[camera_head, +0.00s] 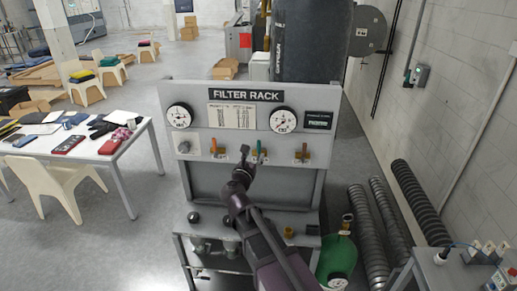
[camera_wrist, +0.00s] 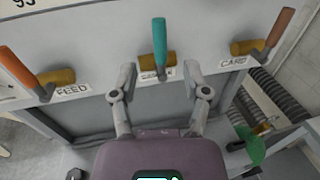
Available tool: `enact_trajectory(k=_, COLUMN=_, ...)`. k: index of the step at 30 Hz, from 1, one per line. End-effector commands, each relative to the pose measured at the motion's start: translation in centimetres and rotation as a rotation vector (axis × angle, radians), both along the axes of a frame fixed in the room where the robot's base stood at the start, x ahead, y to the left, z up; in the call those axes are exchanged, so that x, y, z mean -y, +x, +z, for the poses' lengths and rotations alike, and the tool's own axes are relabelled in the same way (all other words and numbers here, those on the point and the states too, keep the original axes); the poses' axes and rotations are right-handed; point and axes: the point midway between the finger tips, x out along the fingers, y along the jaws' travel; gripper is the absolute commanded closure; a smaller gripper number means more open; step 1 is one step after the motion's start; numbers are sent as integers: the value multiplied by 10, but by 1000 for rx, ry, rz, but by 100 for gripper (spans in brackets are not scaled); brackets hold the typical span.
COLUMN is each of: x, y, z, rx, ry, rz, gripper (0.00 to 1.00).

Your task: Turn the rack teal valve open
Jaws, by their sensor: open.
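The teal valve lever (camera_wrist: 159,42) stands upright on its brass body (camera_wrist: 158,70) in the middle of the rack's valve row in the wrist view. In the head view the teal lever (camera_head: 259,148) shows just right of my gripper. My gripper (camera_wrist: 160,77) is open, its two fingers spread below and on either side of the teal lever, with nothing between them. Whether a finger touches the valve, I cannot tell. The label below the teal valve is partly hidden. In the head view my gripper (camera_head: 246,153) is in front of the filter rack panel (camera_head: 250,176).
Two gauges (camera_head: 180,116) (camera_head: 283,120) sit above. A table (camera_head: 137,132) with cloths stands left. Ribbed hoses (camera_head: 373,232) lie right.

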Motion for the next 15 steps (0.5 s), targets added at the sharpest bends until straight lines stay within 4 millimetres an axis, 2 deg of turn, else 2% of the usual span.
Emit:
enact_trajectory(k=1, x=2, y=11, z=0, rx=0, ry=0, rz=-3, gripper=40)
enact_trajectory(k=6, x=7, y=34, z=0, rx=0, ry=0, rz=-2, gripper=40)
enact_trajectory(k=15, x=12, y=54, z=0, rx=0, ry=0, rz=0, gripper=40)
